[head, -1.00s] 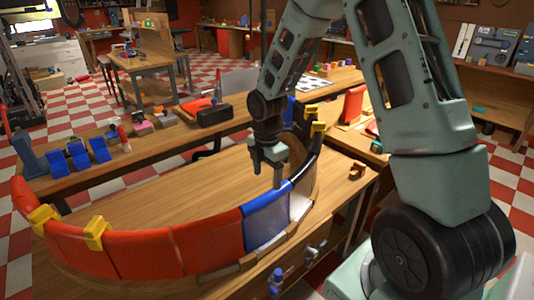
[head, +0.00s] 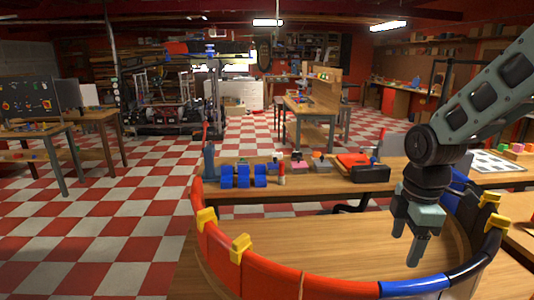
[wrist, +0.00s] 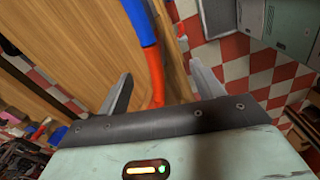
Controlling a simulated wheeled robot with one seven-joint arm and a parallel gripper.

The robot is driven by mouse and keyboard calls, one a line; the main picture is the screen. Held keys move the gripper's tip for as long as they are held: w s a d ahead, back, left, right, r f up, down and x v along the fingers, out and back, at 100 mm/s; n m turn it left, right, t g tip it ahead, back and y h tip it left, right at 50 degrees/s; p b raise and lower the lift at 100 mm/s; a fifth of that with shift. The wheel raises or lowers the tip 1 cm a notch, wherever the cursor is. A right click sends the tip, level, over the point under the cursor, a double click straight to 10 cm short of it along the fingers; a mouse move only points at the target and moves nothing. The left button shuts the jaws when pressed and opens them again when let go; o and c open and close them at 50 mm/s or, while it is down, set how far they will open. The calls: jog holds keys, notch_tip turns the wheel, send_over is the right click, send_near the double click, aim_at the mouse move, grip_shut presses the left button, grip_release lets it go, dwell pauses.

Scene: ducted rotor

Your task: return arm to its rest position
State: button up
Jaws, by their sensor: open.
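My gripper (head: 407,248) hangs at the right in the head view, fingers pointing down, above the wooden workbench and inside the curve of the ducted ring. In the wrist view my gripper (wrist: 157,92) has its two fingers apart with nothing held between them. The ring (head: 275,277) is built of red, blue and black curved panels with yellow clamps (head: 240,247) on its rim. In the wrist view a blue and red stretch of the rim (wrist: 146,38) runs between the fingers in the picture; how far below it lies I cannot tell.
A rear bench holds blue blocks (head: 243,176), a black case (head: 371,174) and a red item (head: 353,159). Checkered floor (head: 110,210) lies open at the left. A dark board (head: 40,95) stands on tables at the far left.

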jog(key=s+a+m, duration=0.4)
jog(key=s+a, duration=0.4)
jog(key=s, duration=0.2)
jog(key=s+a+r+m, duration=0.1)
jog(key=s+a+m, duration=0.3)
jog(key=s+a, duration=0.4)
jog(key=s, duration=0.3)
jog(key=shift+r+m, duration=0.25)
jog(key=shift+m, duration=0.05)
